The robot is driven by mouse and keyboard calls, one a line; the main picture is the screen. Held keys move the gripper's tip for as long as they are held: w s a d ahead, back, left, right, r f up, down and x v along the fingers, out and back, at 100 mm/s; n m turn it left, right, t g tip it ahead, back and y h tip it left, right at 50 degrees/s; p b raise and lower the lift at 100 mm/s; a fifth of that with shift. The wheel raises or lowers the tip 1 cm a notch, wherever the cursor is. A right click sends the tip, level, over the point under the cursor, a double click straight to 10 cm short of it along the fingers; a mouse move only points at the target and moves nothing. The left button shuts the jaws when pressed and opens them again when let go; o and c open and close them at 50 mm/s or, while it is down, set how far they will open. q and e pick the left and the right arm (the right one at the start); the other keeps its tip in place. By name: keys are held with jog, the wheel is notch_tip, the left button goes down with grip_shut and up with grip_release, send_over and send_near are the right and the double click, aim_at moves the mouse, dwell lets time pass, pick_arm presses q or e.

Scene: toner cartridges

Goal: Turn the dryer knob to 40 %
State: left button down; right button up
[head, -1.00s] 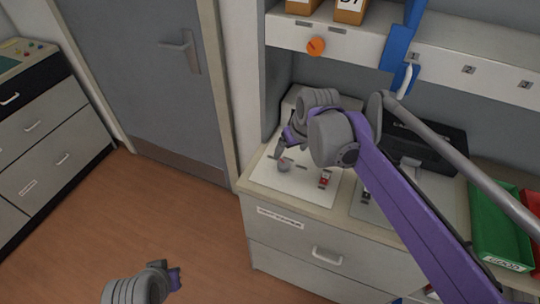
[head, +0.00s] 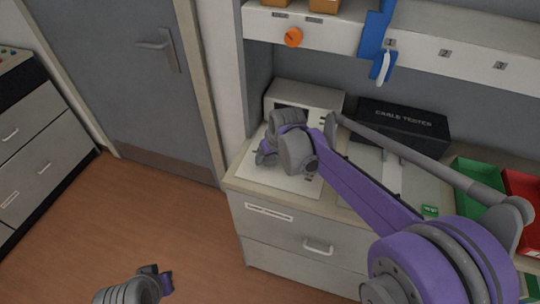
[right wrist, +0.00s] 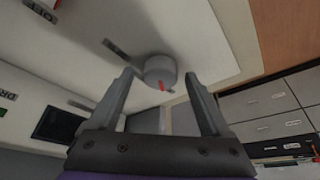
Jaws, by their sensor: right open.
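The dryer knob (right wrist: 160,72) is a small grey round knob with a red pointer mark, on a pale panel in the right wrist view. My right gripper (right wrist: 158,77) is open, with one fingertip on each side of the knob; I cannot tell whether they touch it. In the head view my right gripper (head: 265,153) is over the left part of the pale panel (head: 295,185) on the counter and hides the knob. My left gripper (head: 166,283) is low at the bottom of the head view, over the floor and away from the counter; its fingers are unclear.
A white box with a dark screen (head: 325,100) and a black cable tester case (head: 405,122) stand behind the panel. A green bin (head: 475,180) and a red bin (head: 525,190) are at the right. An orange knob (head: 293,37) is on the shelf edge above.

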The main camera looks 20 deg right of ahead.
jog(key=shift+c, duration=0.2)
grip_shut()
jog(key=shift+m, duration=0.4)
jog(key=m+h, duration=0.1)
jog(key=m, duration=0.1)
jog(key=m+h, duration=0.1)
jog(key=m, duration=0.2)
jog(key=shift+a+m, duration=0.2)
jog(key=shift+m, duration=0.1)
jog(key=m+h, duration=0.1)
jog(key=m, duration=0.1)
jog(key=m+g+h, duration=0.1)
jog(key=m, duration=0.2)
jog(key=shift+w+g, duration=0.1)
jog(key=shift+g, duration=0.2)
jog(key=shift+m, duration=0.3)
